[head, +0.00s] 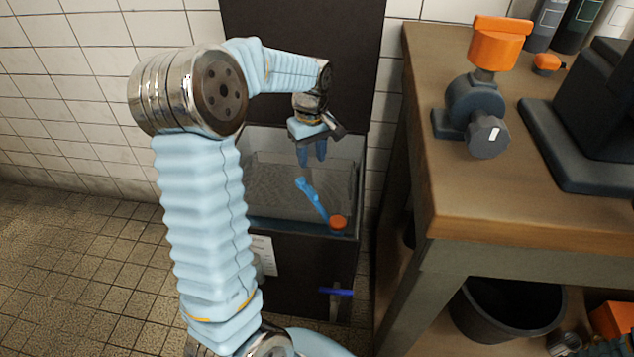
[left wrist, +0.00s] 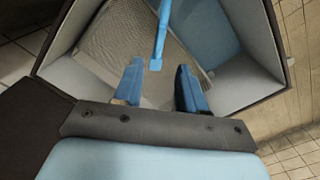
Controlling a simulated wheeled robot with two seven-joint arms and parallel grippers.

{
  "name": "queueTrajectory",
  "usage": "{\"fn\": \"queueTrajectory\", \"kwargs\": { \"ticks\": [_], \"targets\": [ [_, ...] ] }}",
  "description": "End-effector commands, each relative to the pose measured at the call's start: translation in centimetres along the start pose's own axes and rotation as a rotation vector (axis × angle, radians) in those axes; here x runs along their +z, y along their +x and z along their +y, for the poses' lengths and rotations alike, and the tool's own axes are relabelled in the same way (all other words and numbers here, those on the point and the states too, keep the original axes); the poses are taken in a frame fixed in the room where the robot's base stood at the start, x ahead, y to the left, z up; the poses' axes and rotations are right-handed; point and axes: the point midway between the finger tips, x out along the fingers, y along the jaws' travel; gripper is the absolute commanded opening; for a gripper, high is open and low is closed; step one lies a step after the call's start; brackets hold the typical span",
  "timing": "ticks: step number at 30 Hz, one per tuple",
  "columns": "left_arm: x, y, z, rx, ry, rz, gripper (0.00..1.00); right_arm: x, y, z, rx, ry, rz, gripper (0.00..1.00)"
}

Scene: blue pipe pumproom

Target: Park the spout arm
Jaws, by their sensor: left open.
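The blue spout arm (head: 311,197) slants over the dark sink basin (head: 356,185) in the head view. Its lower right end meets an orange cap (head: 338,222) at the basin's front right corner, and its free end points up and left. In the left wrist view the spout arm (left wrist: 162,32) comes down from the top edge, its squared tip just beyond the jaws. My left gripper (head: 312,158) is above the basin, with its fingers pointing down, open and empty. Its two blue fingers in the left wrist view (left wrist: 160,88) stand apart. My right gripper is not in view.
A wooden workbench (head: 440,200) stands close to the right of the basin, with an orange-topped valve (head: 478,105) on it. A blue lever (head: 336,291) sticks out of the basin's front. A dark panel rises behind the basin. The tiled floor at left is clear.

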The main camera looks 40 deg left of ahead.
Motion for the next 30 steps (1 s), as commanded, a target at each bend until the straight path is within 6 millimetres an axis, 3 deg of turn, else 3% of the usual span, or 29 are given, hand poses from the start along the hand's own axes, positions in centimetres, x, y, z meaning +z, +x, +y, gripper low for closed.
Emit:
{"fn": "queueTrajectory", "kwargs": {
  "ticks": [9, 15, 28, 30],
  "targets": [
    [0.1, 7.5, -0.1, -0.005, -0.001, -0.004, 0.40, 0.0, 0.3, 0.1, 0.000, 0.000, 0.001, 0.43],
    [0.0, 10.6, -0.1, -0.003, 0.001, -0.002, 0.40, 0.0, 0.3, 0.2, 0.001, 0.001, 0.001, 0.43],
    [0.0, 11.7, 0.0, -0.001, 0.000, 0.000, 0.40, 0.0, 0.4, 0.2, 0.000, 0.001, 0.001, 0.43],
    [0.0, 11.7, 0.0, -0.001, 0.000, 0.000, 0.30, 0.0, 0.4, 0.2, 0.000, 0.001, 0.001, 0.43]
  ]
}}
